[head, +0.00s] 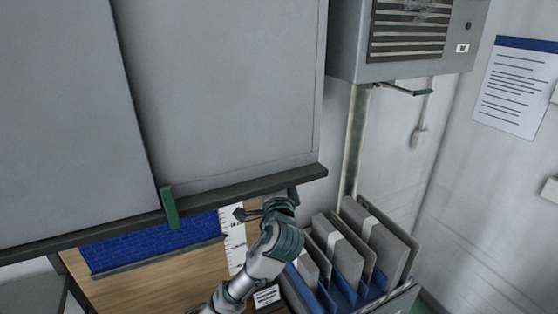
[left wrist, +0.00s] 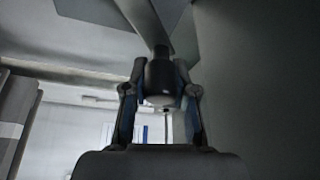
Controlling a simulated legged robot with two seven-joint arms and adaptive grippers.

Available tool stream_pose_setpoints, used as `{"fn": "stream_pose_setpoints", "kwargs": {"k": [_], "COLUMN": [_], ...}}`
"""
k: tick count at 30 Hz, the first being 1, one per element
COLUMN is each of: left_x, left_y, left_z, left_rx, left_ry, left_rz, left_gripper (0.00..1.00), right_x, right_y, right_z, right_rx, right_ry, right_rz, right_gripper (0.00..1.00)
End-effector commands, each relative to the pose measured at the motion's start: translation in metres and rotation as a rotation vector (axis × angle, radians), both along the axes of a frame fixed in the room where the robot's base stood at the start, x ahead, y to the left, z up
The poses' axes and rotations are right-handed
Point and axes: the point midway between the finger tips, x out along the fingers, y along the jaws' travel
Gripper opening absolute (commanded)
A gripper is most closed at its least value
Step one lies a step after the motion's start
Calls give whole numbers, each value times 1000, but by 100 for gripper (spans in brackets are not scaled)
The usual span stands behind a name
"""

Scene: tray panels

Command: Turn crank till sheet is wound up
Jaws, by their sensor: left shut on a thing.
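A blue patterned sheet (head: 150,243) hangs below the dark rail (head: 60,243) of a grey panel, with a dark bar along its lower edge. A white scale strip (head: 233,240) stands just right of it. My left gripper (head: 268,208) is under the rail's right end, right of the sheet. In the left wrist view, the gripper (left wrist: 160,66) is shut on a dark round handle (left wrist: 159,82), which I take for the crank's knob. A grey arm (left wrist: 143,22) runs up from it. In the head view my gripper hides most of the crank. My right gripper is not in view.
A green tab (head: 170,207) sticks down at the rail. A crate (head: 398,299) with upright grey boxes and blue dividers stands close right of my arm.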

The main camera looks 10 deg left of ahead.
Motion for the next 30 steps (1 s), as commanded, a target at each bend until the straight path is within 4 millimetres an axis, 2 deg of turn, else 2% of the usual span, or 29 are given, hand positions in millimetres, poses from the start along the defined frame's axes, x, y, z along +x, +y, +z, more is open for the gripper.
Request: {"fn": "stream_pose_setpoints", "kwargs": {"k": [3,9,21,30], "left_x": [3,8,12,12], "left_y": [-1,-9,-15,-16], "left_z": [-2,-18,-45,-55], "left_rx": [91,250,509,605], "left_ry": [60,167,344,409], "left_rz": [8,11,13,11], "left_gripper": [0,0,0,0], "right_x": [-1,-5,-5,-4], "right_y": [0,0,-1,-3], "right_z": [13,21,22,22], "right_rx": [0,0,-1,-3], "right_ry": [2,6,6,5], "right_rz": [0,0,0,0], "right_gripper": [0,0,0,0]}}
